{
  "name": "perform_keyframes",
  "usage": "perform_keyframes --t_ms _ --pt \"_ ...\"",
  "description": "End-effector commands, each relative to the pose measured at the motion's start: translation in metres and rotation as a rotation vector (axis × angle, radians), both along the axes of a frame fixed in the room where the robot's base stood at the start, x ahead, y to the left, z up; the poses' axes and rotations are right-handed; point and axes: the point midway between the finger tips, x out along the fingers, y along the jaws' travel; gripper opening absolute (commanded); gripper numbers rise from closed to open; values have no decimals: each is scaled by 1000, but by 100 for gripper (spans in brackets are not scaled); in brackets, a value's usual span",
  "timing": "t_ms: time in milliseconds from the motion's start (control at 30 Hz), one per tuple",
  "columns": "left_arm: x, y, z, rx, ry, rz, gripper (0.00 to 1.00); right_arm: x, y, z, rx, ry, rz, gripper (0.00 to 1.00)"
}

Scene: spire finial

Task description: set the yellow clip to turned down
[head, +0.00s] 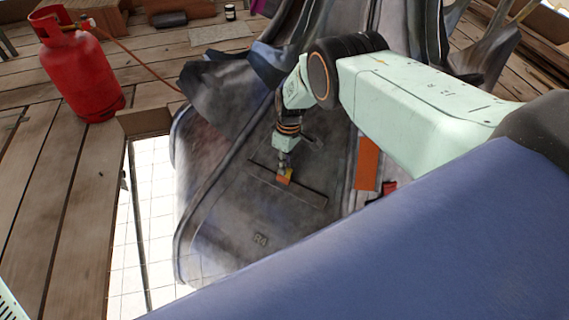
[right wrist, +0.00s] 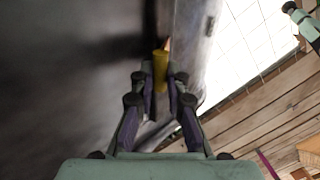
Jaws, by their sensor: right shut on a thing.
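The yellow clip (right wrist: 160,70) stands between the fingertips of my right gripper (right wrist: 160,88) in the right wrist view. In the head view my right gripper (head: 283,163) reaches down to a grey metal panel (head: 225,215) marked R4. A small orange-yellow piece (head: 285,177) shows at its fingertips, beside a dark raised strip (head: 305,194) on the panel. The gripper is shut on the clip. The clip's lower part and its exact angle to the panel are hard to tell. My left gripper does not show.
A red gas cylinder (head: 80,75) with a hose stands on wooden planks (head: 40,150) at the left. An opening (head: 150,210) beside the panel shows a pale tiled surface below. An orange strip (head: 367,163) lies right of the panel. Curved grey metal rises behind.

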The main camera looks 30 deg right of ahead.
Motion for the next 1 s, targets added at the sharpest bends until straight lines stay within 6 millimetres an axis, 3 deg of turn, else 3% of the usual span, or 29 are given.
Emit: perform_keyframes --t_ms 867,900,1000 --pt "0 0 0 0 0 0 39 4 -6 -2 97 56 1 0" --pt "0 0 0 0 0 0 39 4 -6 -2 97 56 1 16" --pt "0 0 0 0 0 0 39 4 -6 -2 96 56 2 25"
